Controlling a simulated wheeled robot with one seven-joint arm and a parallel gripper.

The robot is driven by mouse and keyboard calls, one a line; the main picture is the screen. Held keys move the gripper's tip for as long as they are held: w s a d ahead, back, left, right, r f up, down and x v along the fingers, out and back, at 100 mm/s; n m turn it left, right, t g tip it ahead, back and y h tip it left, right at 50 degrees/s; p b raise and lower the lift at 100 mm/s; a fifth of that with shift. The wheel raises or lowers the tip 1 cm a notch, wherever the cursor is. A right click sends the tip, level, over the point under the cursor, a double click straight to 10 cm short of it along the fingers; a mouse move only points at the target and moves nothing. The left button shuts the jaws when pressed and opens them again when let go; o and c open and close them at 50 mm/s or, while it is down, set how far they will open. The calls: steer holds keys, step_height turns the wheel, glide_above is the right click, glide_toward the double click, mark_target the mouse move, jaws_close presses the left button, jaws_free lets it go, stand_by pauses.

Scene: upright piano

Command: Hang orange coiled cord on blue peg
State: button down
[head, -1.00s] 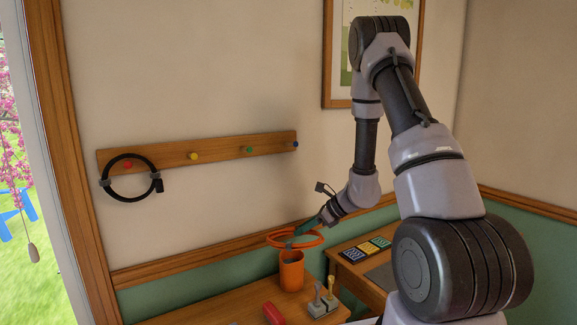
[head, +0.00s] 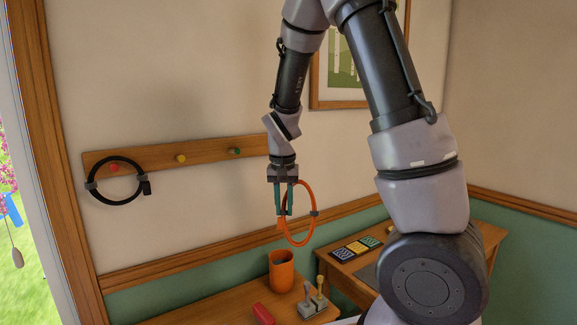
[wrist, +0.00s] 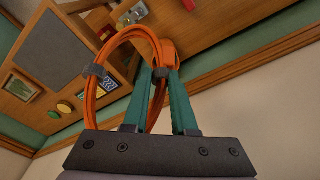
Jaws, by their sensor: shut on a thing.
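The orange coiled cord (head: 309,236) hangs as an upright ring from my gripper (head: 283,212), held in the air above the back of the wooden table. My gripper points down, its green fingers shut on one side of the coil. In the wrist view the cord (wrist: 92,88) loops out to the left of the fingers (wrist: 164,78), with a grey tie on it. The blue peg is not visible now; my arm covers the right end of the peg rail (head: 207,155).
A black coiled cord (head: 96,190) hangs at the red peg (head: 114,168). The yellow peg (head: 181,158) and green peg (head: 234,151) are bare. Below stand an orange cup (head: 281,272), a grey stand (head: 312,304) and a red object (head: 263,314).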

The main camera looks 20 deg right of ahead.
steer(key=w+d+r+n+t+y, duration=0.2)
steer(key=w+r+n+t, duration=0.2)
steer(key=r+n, duration=0.45)
steer(key=w+a+m, duration=0.1)
steer(key=w+a, duration=0.2)
steer(key=w, duration=0.7)
steer(key=shift+r, duration=0.3)
stand_by(0.9)
steer(key=shift+f, duration=0.1)
stand_by(0.5)
steer(key=c, duration=0.6)
jaws_free()
steer(key=shift+c, duration=0.2)
steer(key=shift+r, duration=0.2)
